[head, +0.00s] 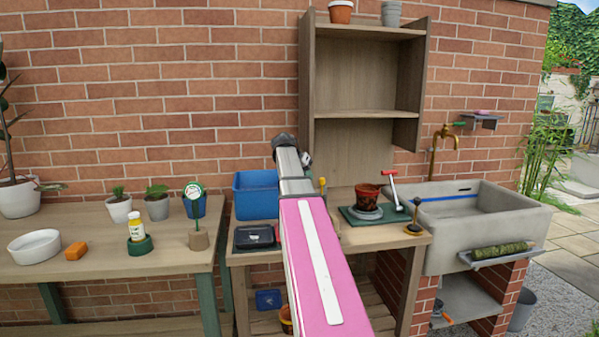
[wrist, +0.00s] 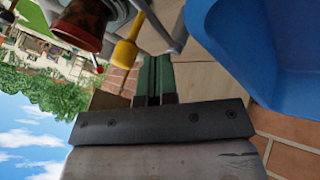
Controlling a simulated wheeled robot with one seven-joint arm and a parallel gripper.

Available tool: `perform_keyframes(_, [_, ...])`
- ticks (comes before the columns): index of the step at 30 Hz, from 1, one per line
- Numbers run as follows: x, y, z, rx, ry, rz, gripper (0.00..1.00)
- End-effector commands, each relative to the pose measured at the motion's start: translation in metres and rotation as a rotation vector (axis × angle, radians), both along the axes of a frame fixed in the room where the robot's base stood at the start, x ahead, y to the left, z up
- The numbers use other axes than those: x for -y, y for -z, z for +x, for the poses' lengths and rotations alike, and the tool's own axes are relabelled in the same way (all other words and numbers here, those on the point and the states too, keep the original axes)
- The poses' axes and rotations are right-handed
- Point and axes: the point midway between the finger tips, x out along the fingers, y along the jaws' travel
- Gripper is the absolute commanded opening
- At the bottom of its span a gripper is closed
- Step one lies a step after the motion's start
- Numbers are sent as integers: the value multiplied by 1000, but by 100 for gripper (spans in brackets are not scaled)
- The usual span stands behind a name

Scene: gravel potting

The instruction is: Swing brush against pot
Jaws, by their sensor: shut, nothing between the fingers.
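A dark red pot (head: 369,195) stands upright on a grey saucer (head: 366,213) on a green mat. A red pot (wrist: 88,20) also shows at the top left of the wrist view, cut by the edge. A white-shafted tool with a red crosspiece (head: 390,174) stands beside the pot; I cannot tell whether it is the brush or touches the pot. A yellow-ended tool (wrist: 126,52) shows near the pot in the wrist view. My gripper (wrist: 157,62) is shut and empty, apart from the pot. In the head view my arm hides it.
A blue bin (head: 256,195) stands left of my arm and fills the right of the wrist view (wrist: 265,45). A black box (head: 255,237) sits before it. Shelves (head: 365,112) rise behind.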

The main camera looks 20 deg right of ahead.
Motion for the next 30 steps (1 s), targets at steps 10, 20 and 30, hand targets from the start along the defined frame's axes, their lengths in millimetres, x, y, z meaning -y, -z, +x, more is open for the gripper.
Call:
perform_keyframes(10, [15,1,-15,0,0,1,0])
perform_keyframes(20, [16,1,-15,0,-2,1,0])
perform_keyframes(30, [19,1,-21,0,-61,1,0])
